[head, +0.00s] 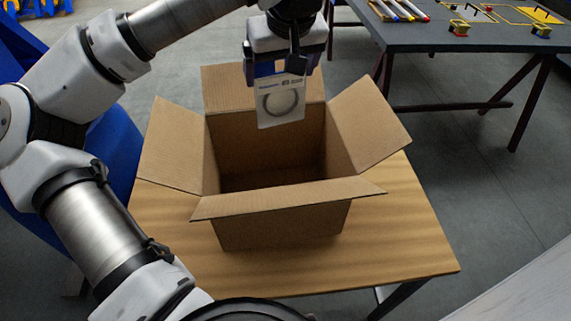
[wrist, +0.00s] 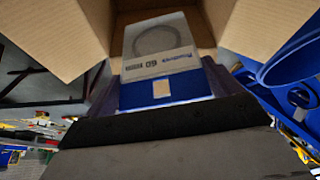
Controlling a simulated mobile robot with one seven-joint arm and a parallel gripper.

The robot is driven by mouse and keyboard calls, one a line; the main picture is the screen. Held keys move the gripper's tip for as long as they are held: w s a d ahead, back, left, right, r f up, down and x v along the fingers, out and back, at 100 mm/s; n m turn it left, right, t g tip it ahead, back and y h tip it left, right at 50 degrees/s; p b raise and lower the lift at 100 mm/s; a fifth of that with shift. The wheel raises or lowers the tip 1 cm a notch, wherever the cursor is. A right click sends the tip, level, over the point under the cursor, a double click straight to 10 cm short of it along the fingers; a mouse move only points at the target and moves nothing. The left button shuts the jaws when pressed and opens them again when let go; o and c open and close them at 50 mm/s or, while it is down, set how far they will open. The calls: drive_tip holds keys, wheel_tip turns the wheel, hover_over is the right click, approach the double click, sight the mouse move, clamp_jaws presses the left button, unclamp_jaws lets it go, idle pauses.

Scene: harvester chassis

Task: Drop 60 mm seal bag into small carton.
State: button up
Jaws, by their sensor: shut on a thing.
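The 60 mm seal bag (head: 281,101) is a flat clear bag with a dark ring and a printed white and blue label. My gripper (head: 284,70) is shut on its top edge, and the bag hangs down over the back part of the open carton. The small carton (head: 282,226) is brown cardboard with its flaps spread outward, standing on a wooden table. In the wrist view the bag (wrist: 162,55) shows "60" on its label, with the carton's inside (wrist: 268,25) beyond it. The carton's floor is dark and looks empty where I can see it.
The wooden table (head: 405,245) has bare room right of the carton. A dark table (head: 470,35) at the back right holds markers (head: 400,10) and small yellow items. A blue object (head: 118,150) stands at the left behind my arm.

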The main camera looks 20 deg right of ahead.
sight(281, 94)
drive_tip(key=shift+f+b, duration=1.75)
drive_tip(key=shift+f, duration=1.05)
drive_tip(key=o, duration=0.9)
drive_tip(key=shift+o, duration=0.2)
drive_tip(key=b+v, duration=0.1)
drive_tip(key=v, duration=1.3)
drive_tip(key=shift+b, duration=0.35)
drive_tip(key=shift+w+a, duration=0.1)
